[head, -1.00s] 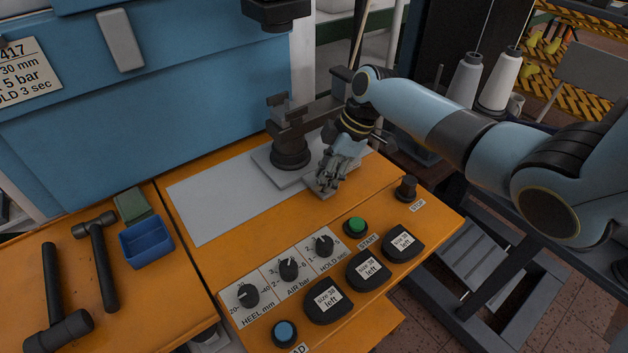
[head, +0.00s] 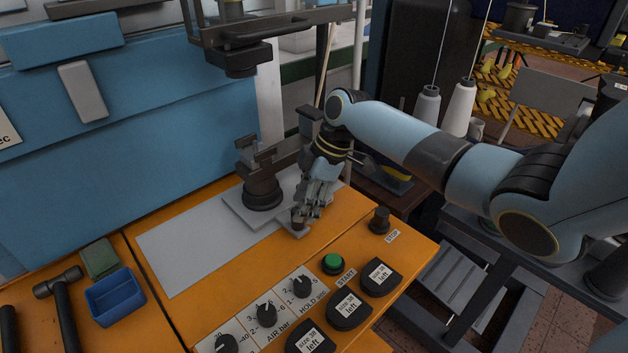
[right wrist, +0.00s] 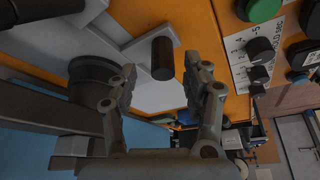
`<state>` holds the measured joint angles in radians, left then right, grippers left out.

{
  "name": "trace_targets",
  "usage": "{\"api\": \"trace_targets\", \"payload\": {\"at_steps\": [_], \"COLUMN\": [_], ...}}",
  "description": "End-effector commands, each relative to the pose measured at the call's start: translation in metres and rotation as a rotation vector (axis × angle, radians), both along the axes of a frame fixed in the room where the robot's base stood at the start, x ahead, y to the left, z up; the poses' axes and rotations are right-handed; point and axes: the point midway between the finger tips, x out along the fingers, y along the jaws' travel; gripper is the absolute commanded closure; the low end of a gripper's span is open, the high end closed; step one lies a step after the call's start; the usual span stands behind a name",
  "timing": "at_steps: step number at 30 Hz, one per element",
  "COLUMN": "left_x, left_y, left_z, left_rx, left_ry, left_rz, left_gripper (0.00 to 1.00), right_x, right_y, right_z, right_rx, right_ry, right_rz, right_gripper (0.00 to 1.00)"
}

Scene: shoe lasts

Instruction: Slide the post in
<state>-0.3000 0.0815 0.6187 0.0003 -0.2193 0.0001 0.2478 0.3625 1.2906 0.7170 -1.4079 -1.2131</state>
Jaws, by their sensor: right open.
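A short dark cylindrical post (head: 298,222) stands on a small grey plate (head: 297,231) near the back right of the orange bench. In the right wrist view the post (right wrist: 162,58) shows between my two fingertips, with gaps on both sides. My right gripper (head: 308,208) is open, pointing down at the post, and its fingers partly hide it. A dark round column (head: 263,190) with a clamp-like top stands on a grey square plate just left of the gripper; it also shows in the right wrist view (right wrist: 92,75). My left gripper is out of view.
A green START button (head: 333,263), a black STOP knob (head: 380,220), dials and black "left" pads (head: 350,311) lie in front. A blue bin (head: 115,297) and a hammer (head: 62,300) are at left. A dark press head (head: 238,58) hangs above. The grey sheet (head: 190,250) is clear.

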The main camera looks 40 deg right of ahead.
Motion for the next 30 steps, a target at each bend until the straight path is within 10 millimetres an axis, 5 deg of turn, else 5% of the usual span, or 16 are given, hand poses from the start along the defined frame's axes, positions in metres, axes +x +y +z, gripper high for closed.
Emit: {"api": "trace_targets", "payload": {"at_steps": [12,30], "left_x": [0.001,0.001], "left_y": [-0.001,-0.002], "left_z": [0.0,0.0], "left_rx": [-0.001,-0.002], "left_ry": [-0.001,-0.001], "left_rz": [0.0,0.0], "left_gripper": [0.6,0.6], "right_x": [-0.015,-0.017], "right_y": [-0.03,-0.032], "right_z": [0.075,0.084], "right_rx": [-0.004,-0.002], "right_ry": [0.001,0.001], "right_rz": [0.001,0.0], "right_gripper": [0.51,0.51]}}
